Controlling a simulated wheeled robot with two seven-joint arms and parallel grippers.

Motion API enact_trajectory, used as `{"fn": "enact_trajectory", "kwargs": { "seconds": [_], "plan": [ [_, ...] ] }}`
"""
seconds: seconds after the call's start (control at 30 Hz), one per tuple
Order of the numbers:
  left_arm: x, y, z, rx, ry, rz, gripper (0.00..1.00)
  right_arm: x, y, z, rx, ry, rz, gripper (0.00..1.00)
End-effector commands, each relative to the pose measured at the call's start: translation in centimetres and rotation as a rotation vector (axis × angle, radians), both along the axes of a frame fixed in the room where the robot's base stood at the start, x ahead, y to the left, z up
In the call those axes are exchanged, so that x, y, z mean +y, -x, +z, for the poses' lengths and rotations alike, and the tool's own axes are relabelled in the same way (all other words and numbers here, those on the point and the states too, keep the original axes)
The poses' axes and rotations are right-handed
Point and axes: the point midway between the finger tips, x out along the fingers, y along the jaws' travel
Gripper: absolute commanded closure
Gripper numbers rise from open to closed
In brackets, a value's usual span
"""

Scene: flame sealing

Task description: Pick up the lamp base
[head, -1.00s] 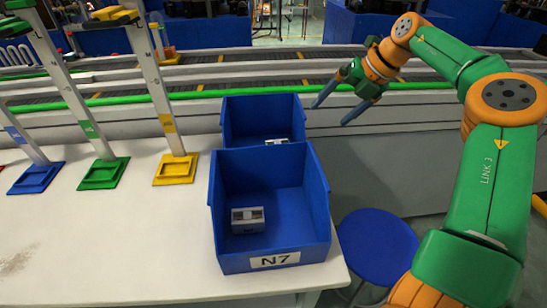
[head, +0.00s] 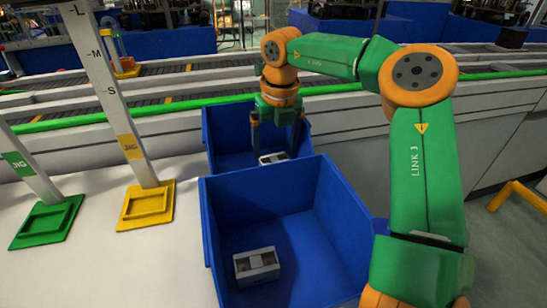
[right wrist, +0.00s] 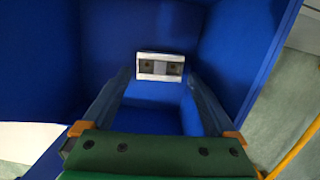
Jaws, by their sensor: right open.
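One lamp base, a small pale grey block with dark square recesses (head: 272,158), lies in the rear blue bin (head: 228,120). It also shows in the right wrist view (right wrist: 160,66), against the blue bin floor. A second, similar block (head: 256,265) lies in the front blue bin (head: 330,215). My right gripper (head: 277,148) points down into the rear bin, its fingers spread and empty. In the right wrist view, the fingertips (right wrist: 159,82) lie on either side of the block, apart from it. My left gripper is not in view.
The bin walls rise close around my right gripper. Yellow (head: 148,205) and green (head: 46,222) stands with upright posts are on the white table to the left. A conveyor with a green rail (head: 180,112) runs behind.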

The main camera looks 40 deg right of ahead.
Motion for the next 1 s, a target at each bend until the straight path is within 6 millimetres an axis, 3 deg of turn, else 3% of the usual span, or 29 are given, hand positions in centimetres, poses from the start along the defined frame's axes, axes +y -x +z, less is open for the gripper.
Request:
{"fn": "enact_trajectory", "kwargs": {
  "seconds": [0.1, 0.2, 0.47, 0.5, 0.73, 1.0],
  "plan": [
    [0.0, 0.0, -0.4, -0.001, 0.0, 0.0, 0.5, -0.1, -0.3, -2.9, 0.005, -0.002, 0.0, 0.07],
    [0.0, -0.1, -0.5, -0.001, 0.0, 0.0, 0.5, -0.3, -0.5, -4.6, 0.004, -0.002, 0.0, 0.07],
    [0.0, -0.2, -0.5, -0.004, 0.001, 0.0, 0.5, -0.3, -0.7, -5.4, 0.0, -0.001, -0.001, 0.07],
    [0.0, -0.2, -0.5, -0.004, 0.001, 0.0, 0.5, -0.3, -0.7, -5.4, 0.0, -0.001, -0.001, 0.1],
    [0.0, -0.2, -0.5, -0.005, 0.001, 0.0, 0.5, -0.3, -0.7, -5.4, 0.0, -0.001, -0.001, 0.72],
    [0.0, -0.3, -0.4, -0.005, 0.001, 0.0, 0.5, -0.3, -0.7, -5.0, 0.0, 0.0, -0.001, 0.72]
  ]
}}
